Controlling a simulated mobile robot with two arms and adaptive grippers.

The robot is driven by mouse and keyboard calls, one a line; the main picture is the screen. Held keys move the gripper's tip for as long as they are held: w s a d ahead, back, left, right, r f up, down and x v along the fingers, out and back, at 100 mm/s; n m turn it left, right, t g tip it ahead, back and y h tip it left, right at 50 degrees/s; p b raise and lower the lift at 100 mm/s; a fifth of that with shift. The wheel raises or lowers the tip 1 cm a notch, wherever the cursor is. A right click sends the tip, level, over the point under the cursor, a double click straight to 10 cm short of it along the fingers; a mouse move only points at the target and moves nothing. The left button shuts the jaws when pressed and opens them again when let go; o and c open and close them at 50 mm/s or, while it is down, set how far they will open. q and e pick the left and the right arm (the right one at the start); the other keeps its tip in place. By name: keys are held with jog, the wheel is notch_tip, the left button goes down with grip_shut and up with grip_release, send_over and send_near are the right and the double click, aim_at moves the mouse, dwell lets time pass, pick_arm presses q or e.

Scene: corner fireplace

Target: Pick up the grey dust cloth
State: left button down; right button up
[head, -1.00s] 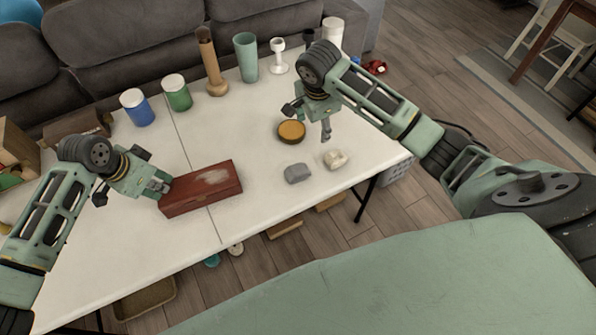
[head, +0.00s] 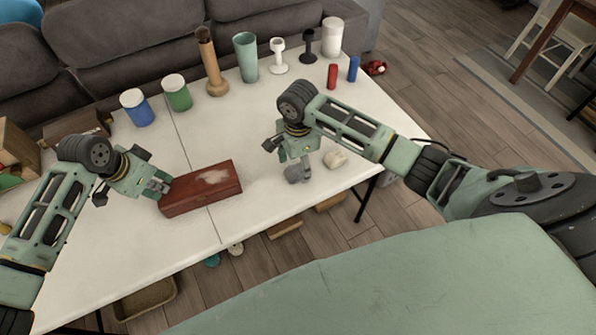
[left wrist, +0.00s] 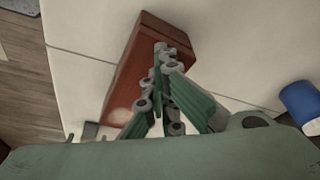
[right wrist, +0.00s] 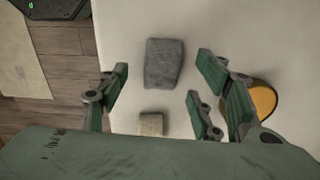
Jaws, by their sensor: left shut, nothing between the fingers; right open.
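The grey dust cloth (head: 298,174) is a small folded block on the white table near its front edge. In the right wrist view the cloth (right wrist: 164,64) lies ahead of and between the fingers of my right gripper (right wrist: 160,78). That gripper is open and empty. In the head view my right gripper (head: 296,168) is over the cloth and partly hides it. My left gripper (head: 164,186) is shut and empty beside the left end of a red-brown box. It also shows in the left wrist view (left wrist: 160,50), in front of the box.
The red-brown box (head: 202,188) lies left of the cloth. A pale cloth or sponge (head: 335,160) is close on its right. A round orange-topped tin (right wrist: 263,99) is near the right gripper's finger. Jars, cups and red and blue cylinders (head: 332,76) stand further back.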

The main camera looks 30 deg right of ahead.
aim_at(298, 169)
jog(key=shift+f, duration=1.25)
jog(key=c, duration=1.1)
jog(key=shift+c, duration=0.2)
notch_tip(298, 169, up, 10)
jog(key=o, duration=0.5)
jog(key=shift+c, duration=0.2)
jog(key=c, duration=0.4)
